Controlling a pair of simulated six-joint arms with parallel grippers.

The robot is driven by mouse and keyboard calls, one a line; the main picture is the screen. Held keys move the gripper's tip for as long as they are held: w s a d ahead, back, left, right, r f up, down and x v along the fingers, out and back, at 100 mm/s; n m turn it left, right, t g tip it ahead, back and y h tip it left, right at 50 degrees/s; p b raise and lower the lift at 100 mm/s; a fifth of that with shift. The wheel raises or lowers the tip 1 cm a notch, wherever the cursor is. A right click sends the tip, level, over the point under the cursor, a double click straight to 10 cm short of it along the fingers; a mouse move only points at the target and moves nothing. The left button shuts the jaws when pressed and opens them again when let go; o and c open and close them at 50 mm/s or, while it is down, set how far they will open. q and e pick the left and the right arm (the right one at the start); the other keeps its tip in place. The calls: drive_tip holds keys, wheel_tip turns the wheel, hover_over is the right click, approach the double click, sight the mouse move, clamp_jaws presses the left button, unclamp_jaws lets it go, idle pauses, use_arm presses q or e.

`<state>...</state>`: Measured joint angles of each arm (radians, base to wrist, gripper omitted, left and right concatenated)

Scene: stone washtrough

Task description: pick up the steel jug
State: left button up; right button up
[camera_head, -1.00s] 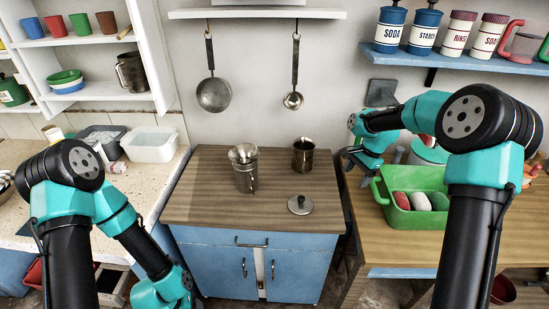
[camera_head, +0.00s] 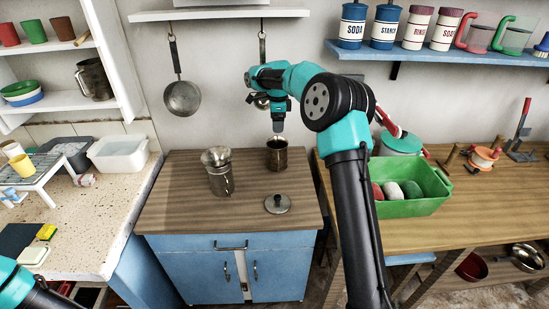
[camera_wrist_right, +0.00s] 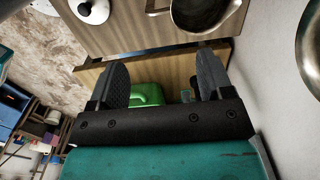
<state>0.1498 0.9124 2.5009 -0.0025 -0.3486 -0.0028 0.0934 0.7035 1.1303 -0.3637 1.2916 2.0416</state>
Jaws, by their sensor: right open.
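A dark steel jug (camera_head: 277,155) stands upright on the wooden top of the blue cabinet, near its back right. In the right wrist view its open mouth and pouring lip (camera_wrist_right: 207,14) show at the top edge, cut off by the frame. My right gripper (camera_head: 279,122) hangs just above the jug, apart from it. In the wrist view its two fingers (camera_wrist_right: 163,82) are spread with nothing held between them. My left arm shows only in the lower left corner of the head view; its gripper is out of frame.
A taller steel vessel with a flared top (camera_head: 218,172) stands left of the jug, and a round lid (camera_head: 277,204) lies in front. A pan (camera_head: 182,98) and a ladle hang on the wall behind. A green tub (camera_head: 418,188) sits on the right table.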

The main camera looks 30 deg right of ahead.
sight(279, 155)
wheel_tip(279, 155, down, 12)
drive_tip(key=shift+f, duration=0.1)
idle(0.5)
drive_tip(key=shift+s+d+f, duration=0.1)
drive_tip(key=shift+f, duration=1.2)
drive_tip(key=shift+s+d+f, duration=0.1)
drive_tip(key=shift+f, duration=1.2)
drive_tip(key=shift+c, duration=0.2)
clamp_jaws()
